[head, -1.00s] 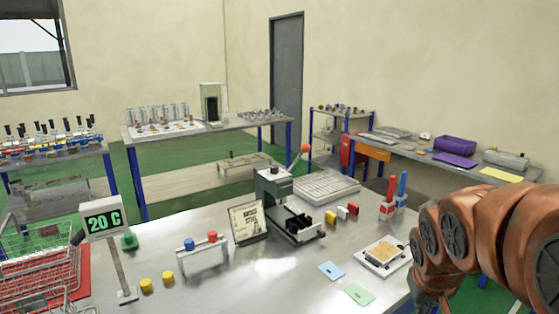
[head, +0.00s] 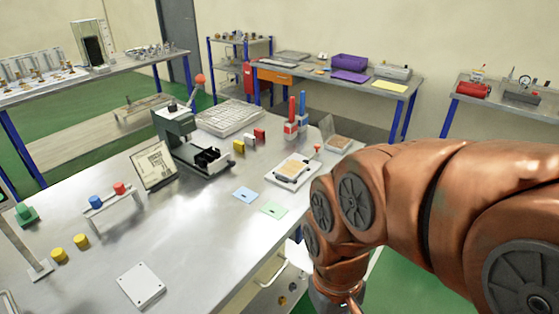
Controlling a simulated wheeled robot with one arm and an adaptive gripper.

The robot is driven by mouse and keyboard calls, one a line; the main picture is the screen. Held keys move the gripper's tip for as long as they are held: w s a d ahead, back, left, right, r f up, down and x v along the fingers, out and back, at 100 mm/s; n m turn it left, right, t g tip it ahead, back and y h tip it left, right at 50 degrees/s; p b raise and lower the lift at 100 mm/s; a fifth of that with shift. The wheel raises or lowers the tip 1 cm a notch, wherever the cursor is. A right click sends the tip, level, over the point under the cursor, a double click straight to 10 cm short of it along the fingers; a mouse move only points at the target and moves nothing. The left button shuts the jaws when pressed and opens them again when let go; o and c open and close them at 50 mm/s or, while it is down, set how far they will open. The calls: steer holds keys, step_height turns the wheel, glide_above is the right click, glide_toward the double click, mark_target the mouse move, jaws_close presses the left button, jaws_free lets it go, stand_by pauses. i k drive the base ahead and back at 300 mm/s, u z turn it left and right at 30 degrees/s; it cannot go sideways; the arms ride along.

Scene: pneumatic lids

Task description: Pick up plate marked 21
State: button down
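No marking 21 can be read on anything in view. A white square plate (head: 141,285) with small dark spots near its corners lies flat on the near part of the metal table. A light blue card (head: 246,195) and a light green card (head: 274,209), each with a small dark mark, lie flat near the table's right edge. A pale plate with a tan square (head: 293,171) lies just behind them. My copper-coloured arm fills the right side and bends down past the table's edge; my gripper is below the frame.
On the metal table (head: 200,230) stand a dark green press (head: 178,130), a framed sign (head: 154,166), a small stand with blue and red knobs (head: 111,203) and yellow cylinders (head: 70,247). The front middle is mostly clear. More benches stand behind.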

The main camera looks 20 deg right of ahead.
mark_target(291, 169)
steer(key=k, duration=0.5)
steer(key=u, duration=1)
steer(key=i, duration=0.7)
steer(key=u, duration=0.05)
